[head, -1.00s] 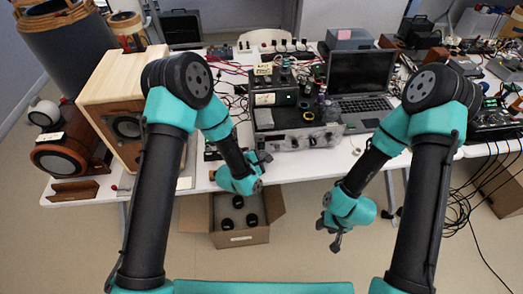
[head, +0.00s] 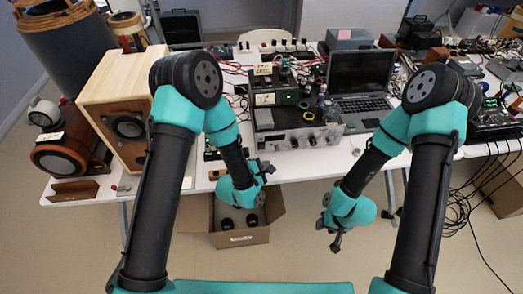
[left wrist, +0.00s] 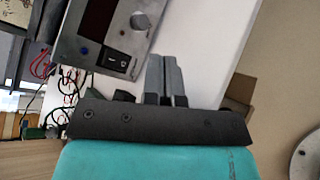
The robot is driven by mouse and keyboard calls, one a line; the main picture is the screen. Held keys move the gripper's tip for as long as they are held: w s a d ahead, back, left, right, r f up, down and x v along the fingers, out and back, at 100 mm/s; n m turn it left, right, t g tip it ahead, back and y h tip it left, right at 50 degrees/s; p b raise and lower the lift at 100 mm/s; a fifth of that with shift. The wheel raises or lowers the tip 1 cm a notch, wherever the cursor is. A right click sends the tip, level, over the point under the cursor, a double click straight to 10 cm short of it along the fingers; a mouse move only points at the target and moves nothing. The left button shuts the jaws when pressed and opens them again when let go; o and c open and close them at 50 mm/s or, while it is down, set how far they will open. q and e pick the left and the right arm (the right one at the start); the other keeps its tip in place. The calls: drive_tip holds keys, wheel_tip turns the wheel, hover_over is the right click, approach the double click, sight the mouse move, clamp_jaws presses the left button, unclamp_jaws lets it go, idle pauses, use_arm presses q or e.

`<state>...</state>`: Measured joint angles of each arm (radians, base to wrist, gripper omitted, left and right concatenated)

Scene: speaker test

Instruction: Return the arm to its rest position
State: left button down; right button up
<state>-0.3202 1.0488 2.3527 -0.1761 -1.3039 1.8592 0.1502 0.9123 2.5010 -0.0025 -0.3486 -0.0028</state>
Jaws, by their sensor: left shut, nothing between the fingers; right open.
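My left gripper (head: 266,170) is at the front edge of the table, in front of the grey amplifier and above the cardboard box. In the left wrist view its two fingers (left wrist: 166,80) are together with nothing between them. My right gripper (head: 337,238) hangs in front of the table, pointing down, with nothing seen in it. It is open, though its fingers are small in the head view.
The white table (head: 310,167) holds a wooden speaker (head: 108,95), the amplifier (head: 295,137) and a laptop (head: 361,85). An open cardboard box (head: 240,238) with dark round parts stands on the floor below. Black cables hang at the right.

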use_arm(q)
drive_tip(key=shift+s, duration=0.15)
idle(0.4)
drive_tip(key=shift+s+a+f+m+g, duration=0.2)
drive_tip(key=shift+a+m+g, duration=0.15)
drive_tip(key=shift+m, duration=0.55)
drive_tip(key=s+a+f+m+g+y, duration=0.2)
drive_tip(key=s+a+f+m+g, duration=0.3)
drive_tip(key=s+a+m, duration=0.2)
drive_tip(key=s+a+f+m+g+y, duration=0.2)
drive_tip(key=s+a+f+m+g, duration=0.3)
drive_tip(key=s+a, duration=0.5)
drive_tip(key=a+f+m, duration=0.1)
drive_tip(key=a+m, duration=0.1)
drive_tip(key=a, duration=0.3)
drive_tip(key=shift+s+m+y, duration=0.3)
drive_tip(key=shift+s+y, duration=0.05)
drive_tip(key=shift+y, duration=0.05)
